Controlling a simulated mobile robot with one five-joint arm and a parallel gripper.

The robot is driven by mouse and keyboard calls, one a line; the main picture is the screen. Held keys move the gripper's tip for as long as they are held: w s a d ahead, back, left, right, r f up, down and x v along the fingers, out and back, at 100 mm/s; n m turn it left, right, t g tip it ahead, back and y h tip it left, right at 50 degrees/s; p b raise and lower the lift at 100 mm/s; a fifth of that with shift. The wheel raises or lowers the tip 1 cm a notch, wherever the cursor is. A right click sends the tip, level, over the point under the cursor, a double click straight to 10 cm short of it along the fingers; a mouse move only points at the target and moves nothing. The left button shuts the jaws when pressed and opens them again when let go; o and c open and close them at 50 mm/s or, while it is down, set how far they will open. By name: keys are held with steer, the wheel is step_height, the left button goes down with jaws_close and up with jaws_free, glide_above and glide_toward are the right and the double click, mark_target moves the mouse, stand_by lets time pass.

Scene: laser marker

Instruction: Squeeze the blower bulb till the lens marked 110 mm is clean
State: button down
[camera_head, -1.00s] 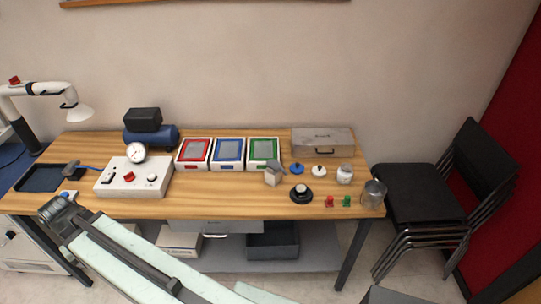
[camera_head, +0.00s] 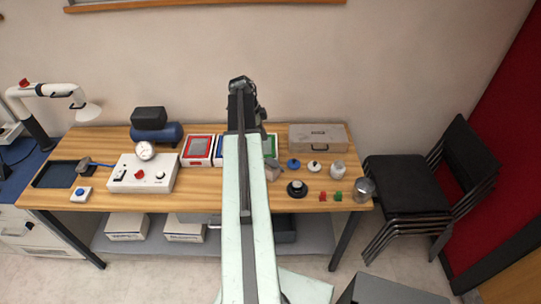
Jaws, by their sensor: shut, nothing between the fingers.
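My arm reaches up through the middle of the view, and its dark end stands in front of the trays and wall. My gripper (camera_head: 261,114) shows only as a small dark shape beside the arm, shut and empty, above the back of the bench. On the bench right of the arm are a blue round piece (camera_head: 293,163), a white round piece (camera_head: 314,166) and a black round piece (camera_head: 297,189). I cannot tell which is the lens marked 110 mm, as no marking is readable. I cannot pick out the blower bulb for certain. My arm hides part of the bench.
The wooden bench (camera_head: 110,205) also holds a control box with a gauge (camera_head: 141,178), a red tray (camera_head: 197,163), a blue tank (camera_head: 158,134), a grey case (camera_head: 317,139), a white jar (camera_head: 338,170) and a metal can (camera_head: 363,189). Black chairs (camera_head: 403,183) stand at the right.

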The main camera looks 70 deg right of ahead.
mark_target(273, 160)
steer(key=b+x, duration=0.9)
steer(key=w+b+x, duration=0.1)
steer(key=b+x, duration=0.3)
steer(key=x, duration=0.1)
steer(key=shift+w+f+b, duration=0.1)
steer(key=shift+f+b, duration=0.1)
steer(key=shift+b, duration=0.1)
steer(key=shift+r, duration=0.1)
